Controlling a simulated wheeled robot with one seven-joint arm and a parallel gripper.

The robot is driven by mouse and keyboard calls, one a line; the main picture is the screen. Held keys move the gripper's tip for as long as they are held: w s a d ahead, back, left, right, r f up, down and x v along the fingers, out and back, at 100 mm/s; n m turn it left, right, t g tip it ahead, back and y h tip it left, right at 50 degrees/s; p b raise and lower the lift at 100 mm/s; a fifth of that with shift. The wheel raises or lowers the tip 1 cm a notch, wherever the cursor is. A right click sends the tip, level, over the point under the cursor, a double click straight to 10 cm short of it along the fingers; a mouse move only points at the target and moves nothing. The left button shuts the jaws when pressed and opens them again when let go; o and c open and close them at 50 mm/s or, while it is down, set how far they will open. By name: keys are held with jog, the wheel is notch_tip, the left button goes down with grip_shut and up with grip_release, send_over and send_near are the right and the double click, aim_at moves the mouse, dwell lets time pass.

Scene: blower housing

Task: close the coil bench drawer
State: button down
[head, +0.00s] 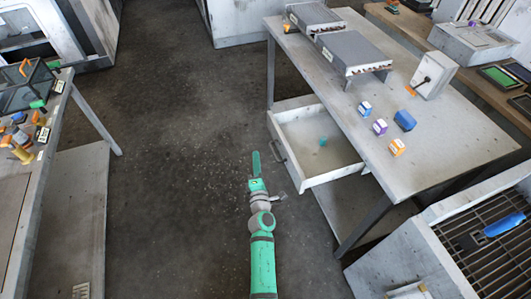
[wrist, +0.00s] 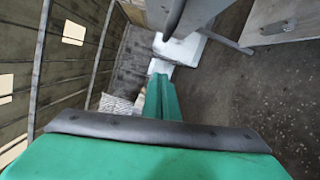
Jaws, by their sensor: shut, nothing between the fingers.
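The coil bench drawer (head: 337,168) is pulled out from the left side of the coil bench (head: 440,140) in the head view. Its front with the bar handle (head: 278,151) faces left, and a small teal item (head: 322,141) lies inside. My gripper (head: 256,162) is just left of the drawer front, with floor showing between them in the picture. Its green fingers are shut and empty, and they also show in the wrist view (wrist: 161,98). A pale panel with a handle-like part (wrist: 280,22) shows at the upper right of the wrist view; I cannot tell surely if it is the drawer.
On the bench stand grey coil units (head: 352,52), small blue, purple and orange boxes (head: 397,147) and a white switch box (head: 434,74). A cabinet with a grille (head: 490,255) is at lower right. A cluttered table (head: 62,100) is at left. The floor between is clear.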

jog(key=shift+w+d+r, duration=0.2)
jog(key=shift+w+d, duration=0.45)
jog(key=shift+d, duration=0.3)
jog(key=shift+w+d+r, duration=0.2)
jog(key=shift+w+d, duration=0.45)
jog(key=shift+d, duration=0.25)
